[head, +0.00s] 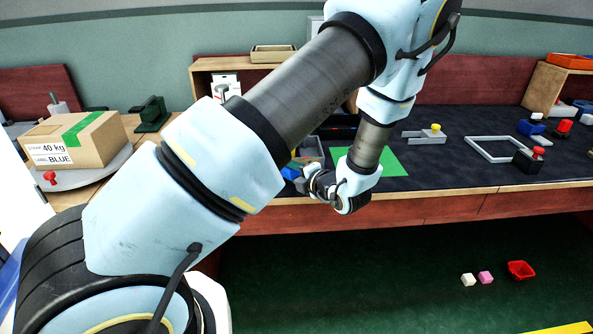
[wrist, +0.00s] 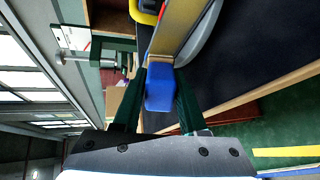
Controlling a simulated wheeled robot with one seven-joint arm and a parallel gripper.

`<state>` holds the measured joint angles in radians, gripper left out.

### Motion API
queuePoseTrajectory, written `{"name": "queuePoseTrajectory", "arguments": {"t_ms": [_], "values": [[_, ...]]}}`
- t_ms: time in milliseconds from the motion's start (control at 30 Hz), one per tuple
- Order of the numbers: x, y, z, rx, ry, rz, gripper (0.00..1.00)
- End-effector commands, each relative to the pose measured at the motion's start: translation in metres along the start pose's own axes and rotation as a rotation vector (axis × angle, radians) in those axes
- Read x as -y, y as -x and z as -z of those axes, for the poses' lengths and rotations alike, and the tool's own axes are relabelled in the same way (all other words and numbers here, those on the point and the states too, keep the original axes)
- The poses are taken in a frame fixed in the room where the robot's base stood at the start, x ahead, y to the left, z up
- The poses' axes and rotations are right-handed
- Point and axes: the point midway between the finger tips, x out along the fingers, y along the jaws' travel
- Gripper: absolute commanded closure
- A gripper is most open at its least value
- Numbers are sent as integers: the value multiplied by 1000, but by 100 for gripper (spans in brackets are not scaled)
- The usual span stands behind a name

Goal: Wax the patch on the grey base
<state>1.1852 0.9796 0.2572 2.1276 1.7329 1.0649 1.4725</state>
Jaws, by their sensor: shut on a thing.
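My gripper (wrist: 160,84) is shut on a blue block (wrist: 158,92), held between two dark green fingers in the wrist view. In the head view my gripper (head: 303,178) is low over the front edge of the table, with a bit of the blue block (head: 290,172) showing at its left. I cannot tell whether the block touches either. I cannot make out a patch, and which grey part is the grey base is unclear.
A green mat (head: 387,160), a grey fixture with a yellow knob (head: 428,135) and a grey frame (head: 480,149) lie right of my gripper on the dark tabletop. A cardboard box (head: 75,140) stands far left. A red bin (head: 521,270) is on the green floor.

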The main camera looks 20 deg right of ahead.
Motion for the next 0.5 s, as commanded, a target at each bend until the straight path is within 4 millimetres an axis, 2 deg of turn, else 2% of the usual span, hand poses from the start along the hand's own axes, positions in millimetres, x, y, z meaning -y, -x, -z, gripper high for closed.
{"name": "queuePoseTrajectory", "arguments": {"t_ms": [500], "values": [[-9, -18, 30, -1, -1, -2, 100]]}}
